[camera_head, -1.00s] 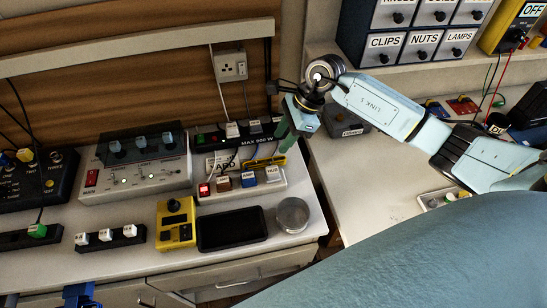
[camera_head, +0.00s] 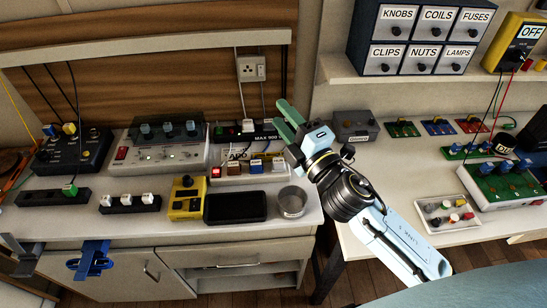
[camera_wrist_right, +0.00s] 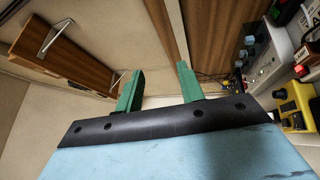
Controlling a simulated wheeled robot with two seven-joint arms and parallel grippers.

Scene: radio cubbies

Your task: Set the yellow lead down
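My right gripper (camera_head: 283,120) is in front of the wall, above the back of the left bench and left of the grey box. Its green fingers are apart. In the right wrist view (camera_wrist_right: 158,86) nothing shows between the fingers. A thin yellow lead (camera_head: 14,97) slants down at the far left edge of the head view, far from this gripper; its ends cannot be made out. Small yellow bits near the device marked MAX 500 W are too small to identify.
The left bench carries a black control box (camera_head: 72,148), a grey power unit (camera_head: 165,145), a yellow meter (camera_head: 187,199), a dark flat tray (camera_head: 235,207) and a metal tin (camera_head: 292,201). A blue clamp (camera_head: 91,260) hangs at the front edge. Labelled drawers (camera_head: 420,38) stand on the right shelf.

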